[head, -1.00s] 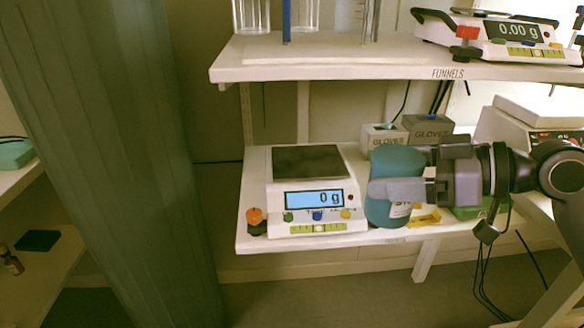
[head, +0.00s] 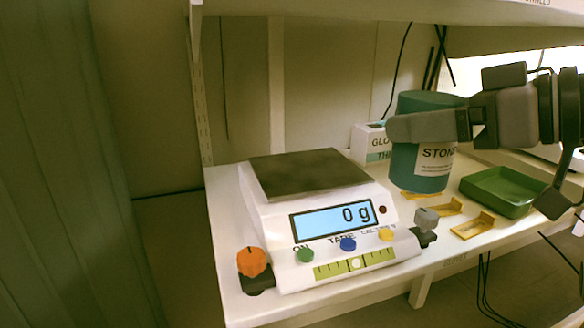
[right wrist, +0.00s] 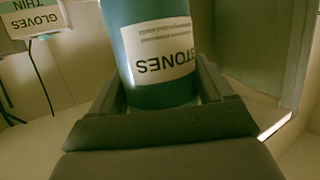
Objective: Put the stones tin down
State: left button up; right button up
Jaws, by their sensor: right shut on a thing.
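The stones tin (head: 420,177) is a teal cylinder with a white label reading "STON" in the head view. In the right wrist view the tin (right wrist: 158,25) fills the space between the fingers, its label upside down. My right gripper (head: 428,127) is shut around the tin's side and holds it roughly upright, to the right of the scale. The tin's base appears above the shelf near the yellow brackets; whether it touches anything is unclear. My left gripper is not in view.
A white scale (head: 330,225) reading 0 g, with a dark pan (head: 308,172), stands on the shelf. Yellow brackets (head: 472,224) and a green tray (head: 500,192) lie to the right. A gloves box (head: 371,143) stands behind. An upper shelf (head: 400,10) hangs overhead.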

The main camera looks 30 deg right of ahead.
jog(key=p+x, duration=0.3)
jog(key=x, duration=0.3)
jog(key=r+p+x, duration=0.1)
jog(key=p+x, duration=0.2)
jog(key=x, duration=0.3)
jog(key=p+x, duration=0.3)
jog(key=x, duration=0.3)
jog(key=shift+w+r+p, duration=0.25)
jog(key=shift+r+p, duration=0.1)
jog(key=shift+r, duration=0.05)
jog(key=shift+f, duration=0.1)
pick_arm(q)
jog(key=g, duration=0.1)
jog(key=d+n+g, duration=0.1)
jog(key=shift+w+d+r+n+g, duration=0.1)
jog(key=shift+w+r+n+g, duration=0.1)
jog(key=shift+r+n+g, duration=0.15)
